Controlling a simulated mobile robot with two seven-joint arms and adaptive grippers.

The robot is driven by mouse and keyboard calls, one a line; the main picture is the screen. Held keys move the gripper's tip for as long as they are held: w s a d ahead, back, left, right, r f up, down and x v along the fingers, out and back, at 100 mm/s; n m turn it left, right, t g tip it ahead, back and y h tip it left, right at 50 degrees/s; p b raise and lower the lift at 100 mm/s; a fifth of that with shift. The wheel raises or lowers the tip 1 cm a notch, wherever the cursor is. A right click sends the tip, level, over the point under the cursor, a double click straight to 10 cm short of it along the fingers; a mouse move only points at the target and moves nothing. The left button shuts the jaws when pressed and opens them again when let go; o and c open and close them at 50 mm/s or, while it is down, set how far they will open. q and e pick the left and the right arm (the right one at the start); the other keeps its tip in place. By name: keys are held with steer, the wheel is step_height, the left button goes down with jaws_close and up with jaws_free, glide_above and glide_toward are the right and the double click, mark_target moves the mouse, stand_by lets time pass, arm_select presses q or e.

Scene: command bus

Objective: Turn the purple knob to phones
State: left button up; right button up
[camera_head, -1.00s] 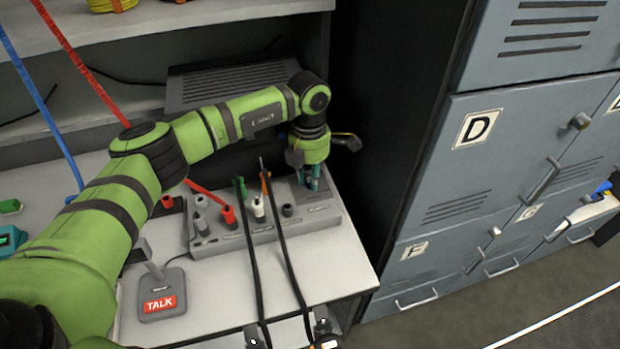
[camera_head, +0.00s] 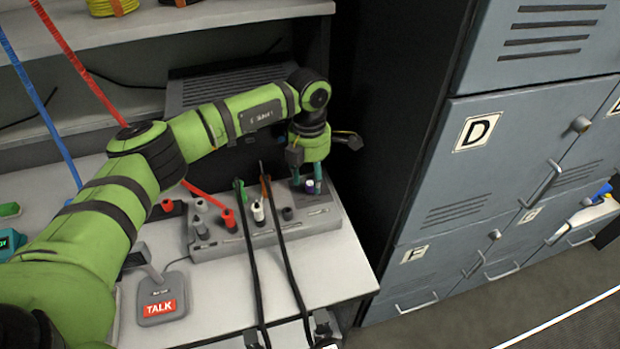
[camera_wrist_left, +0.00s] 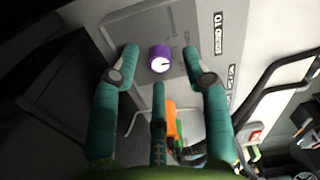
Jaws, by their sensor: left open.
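The purple knob (camera_head: 310,187) stands on the right end of the grey console (camera_head: 225,248). In the left wrist view the purple knob (camera_wrist_left: 161,52) has a pale face with a dark pointer mark towards the right. My left gripper (camera_head: 308,179) is open above the knob, its teal fingers pointing down. In the wrist view, the left gripper's fingertips (camera_wrist_left: 160,60) lie on either side of the knob with gaps, and a third finger is below it. The label beside the knob is partly readable; "phones" cannot be made out. My right gripper is not in view.
Corded plugs, one green (camera_head: 241,192) and one orange (camera_head: 266,188), stand left of the knob. A talk microphone base (camera_head: 160,298) sits at the front left. Grey lockers (camera_head: 478,170) rise to the right. The front of the desk (camera_head: 225,305) is partly clear.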

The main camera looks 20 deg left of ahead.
mark_target(309, 182)
arm_select(q)
step_height(309, 182, up, 11)
steer(key=shift+f, duration=0.15)
steer(key=shift+w+a, duration=0.1)
stand_by(0.3)
